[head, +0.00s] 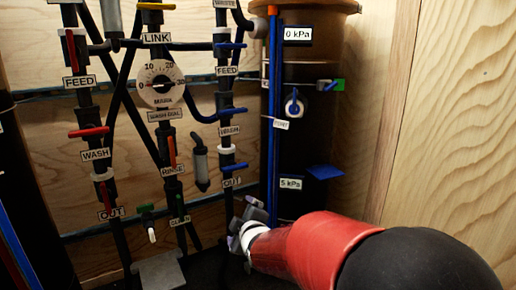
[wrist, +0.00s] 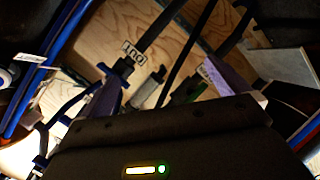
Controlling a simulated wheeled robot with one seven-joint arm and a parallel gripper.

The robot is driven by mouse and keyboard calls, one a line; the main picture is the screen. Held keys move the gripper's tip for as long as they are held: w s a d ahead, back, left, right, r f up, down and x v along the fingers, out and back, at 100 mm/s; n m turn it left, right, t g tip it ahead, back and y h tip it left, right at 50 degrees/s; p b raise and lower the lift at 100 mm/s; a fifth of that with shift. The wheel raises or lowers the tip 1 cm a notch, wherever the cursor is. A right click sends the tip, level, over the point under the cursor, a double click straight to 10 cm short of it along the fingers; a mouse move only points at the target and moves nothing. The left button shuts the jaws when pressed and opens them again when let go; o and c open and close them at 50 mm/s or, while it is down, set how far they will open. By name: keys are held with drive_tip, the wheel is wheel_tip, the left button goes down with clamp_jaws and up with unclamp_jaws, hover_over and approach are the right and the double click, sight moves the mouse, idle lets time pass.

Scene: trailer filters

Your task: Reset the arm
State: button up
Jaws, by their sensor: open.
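My gripper (head: 246,214) is low in the middle of the head view, at the end of my red and black arm. It is in front of the lower part of the black cylinder with the blue tube. In the wrist view my gripper (wrist: 165,88) shows two purple fingers spread wide apart. I see nothing held between them. Pipes and a plywood wall show beyond the fingers. In the head view the fingertips are small and partly hidden by the wrist.
Dark pipes with coloured valve handles and a round gauge (head: 161,83) stand on the plywood wall at left. The tall black cylinder (head: 303,140) with a blue lever (head: 325,172) stands behind my arm. A grey block (head: 159,271) is low at left. A bare plywood panel (head: 455,130) is at right.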

drive_tip(key=s+d+r+m+g+h, duration=0.25)
drive_tip(key=s+d+m, duration=0.45)
drive_tip(key=s+d, duration=0.45)
drive_tip(key=s+d+f+m+g+h, duration=0.15)
drive_tip(key=s+d+m, duration=0.3)
drive_tip(key=s, duration=0.45)
drive_tip(key=s+d+m+g+h, duration=0.1)
drive_tip(key=s+d+m+g, duration=0.3)
drive_tip(key=s, duration=0.5)
wheel_tip(320, 180, up, 13)
drive_tip(key=s+d+p, duration=0.1)
drive_tip(key=p, duration=1.2)
drive_tip(key=shift+c, duration=0.3)
